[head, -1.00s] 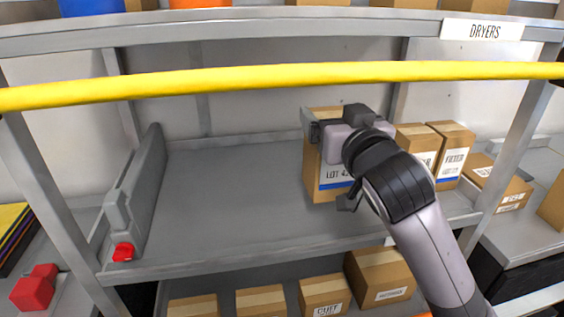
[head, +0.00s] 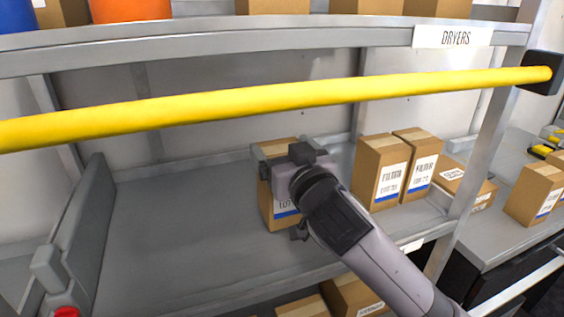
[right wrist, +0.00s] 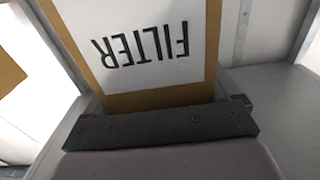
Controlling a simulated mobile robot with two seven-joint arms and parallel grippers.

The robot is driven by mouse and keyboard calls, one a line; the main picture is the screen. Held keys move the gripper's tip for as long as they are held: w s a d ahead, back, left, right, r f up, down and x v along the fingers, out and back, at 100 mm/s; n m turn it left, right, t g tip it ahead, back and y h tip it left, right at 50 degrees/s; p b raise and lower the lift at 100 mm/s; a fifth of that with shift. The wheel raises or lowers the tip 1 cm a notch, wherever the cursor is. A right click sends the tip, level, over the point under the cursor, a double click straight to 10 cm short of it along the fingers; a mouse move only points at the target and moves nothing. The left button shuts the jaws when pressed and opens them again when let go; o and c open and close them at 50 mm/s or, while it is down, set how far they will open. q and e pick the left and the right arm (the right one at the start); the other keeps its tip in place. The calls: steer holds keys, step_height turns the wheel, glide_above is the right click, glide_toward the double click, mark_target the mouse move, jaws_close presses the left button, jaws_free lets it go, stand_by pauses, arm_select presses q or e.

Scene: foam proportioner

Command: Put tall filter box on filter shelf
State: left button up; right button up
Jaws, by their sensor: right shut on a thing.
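The tall filter box (head: 267,207) is a brown carton with a white label and a blue stripe. My right gripper (head: 281,180) is shut on it and partly covers its front. The box is upright over the middle of the grey shelf (head: 165,250), its base at or close to the surface; I cannot tell if it touches. In the right wrist view the box (right wrist: 150,95) fills the middle, its "FILTER" label upside down, above the dark gripper bar (right wrist: 160,127). My left gripper is not in view.
Two upright filter boxes (head: 380,172) (head: 415,163) stand right of the held box, with a gap between. A lying carton (head: 464,184) is further right. A yellow bar (head: 280,102) crosses in front. A grey rail (head: 85,225) stands at left. The shelf's left middle is clear.

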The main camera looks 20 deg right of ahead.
steer(key=shift+f, duration=1.1)
steer(key=o, duration=1.2)
steer(key=shift+f, duration=0.1)
steer(key=s, duration=1.2)
steer(key=shift+d+r, duration=0.2)
